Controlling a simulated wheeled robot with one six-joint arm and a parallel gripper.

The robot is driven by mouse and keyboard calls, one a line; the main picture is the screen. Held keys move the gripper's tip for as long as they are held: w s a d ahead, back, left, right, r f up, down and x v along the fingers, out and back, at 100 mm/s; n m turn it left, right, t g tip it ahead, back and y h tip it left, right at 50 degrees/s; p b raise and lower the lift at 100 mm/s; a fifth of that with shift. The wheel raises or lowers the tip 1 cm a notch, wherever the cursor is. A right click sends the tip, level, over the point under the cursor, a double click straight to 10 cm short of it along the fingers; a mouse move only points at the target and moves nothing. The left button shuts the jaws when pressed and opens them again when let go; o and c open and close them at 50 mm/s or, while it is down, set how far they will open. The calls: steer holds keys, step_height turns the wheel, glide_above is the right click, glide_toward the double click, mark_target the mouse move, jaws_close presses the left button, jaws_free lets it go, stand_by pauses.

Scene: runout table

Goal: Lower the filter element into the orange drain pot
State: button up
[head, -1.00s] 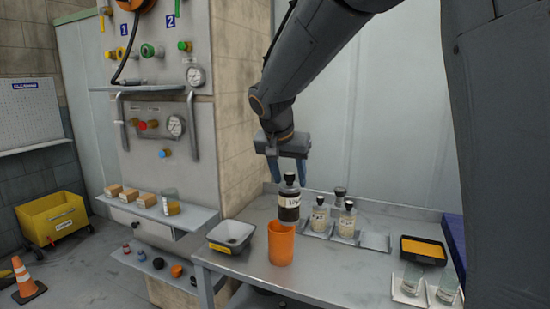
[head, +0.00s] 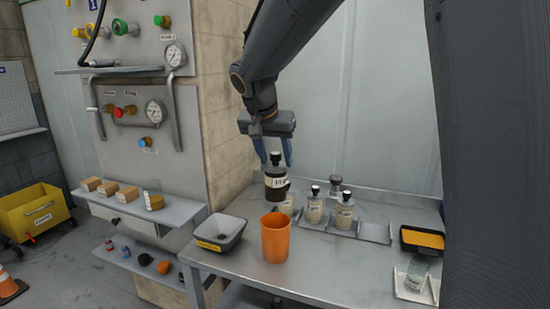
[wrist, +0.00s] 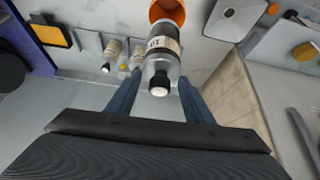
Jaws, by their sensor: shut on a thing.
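The filter element (head: 276,183) is a bottle-like cylinder with a dark body, a pale label and a black top knob. My gripper (head: 274,158) is shut on it near the top and holds it upright. The orange drain pot (head: 276,243) stands on the table, open side up. In the head view the element hangs above the pot's rim with a small gap. In the wrist view the element (wrist: 161,58) partly covers the view, and the pot's rim (wrist: 180,12) shows just past its lower end. The pot's inside is mostly hidden.
Several labelled bottles (head: 314,208) stand behind and right of the pot. A black tray with orange contents (head: 422,240) and a glass on a plate are at the right. A wall panel with gauges rises at the left.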

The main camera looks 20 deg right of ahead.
steer(key=b, duration=0.5)
glide_above(272, 196)
steer(key=w+d, duration=0.2)
steer(key=shift+w+a+f, duration=0.1)
steer(key=shift+a+f, duration=0.05)
steer(key=shift+f, duration=1.3)
steer(key=shift+a+f, duration=0.1)
steer(key=shift+f, duration=1.5)
steer(key=shift+f+b, duration=3.9)
steer(key=shift+f, duration=0.7)
steer(key=o, duration=1.6)
steer(key=shift+o, duration=0.2)
steer(key=v, duration=0.8)
steer(key=shift+b, duration=0.35)
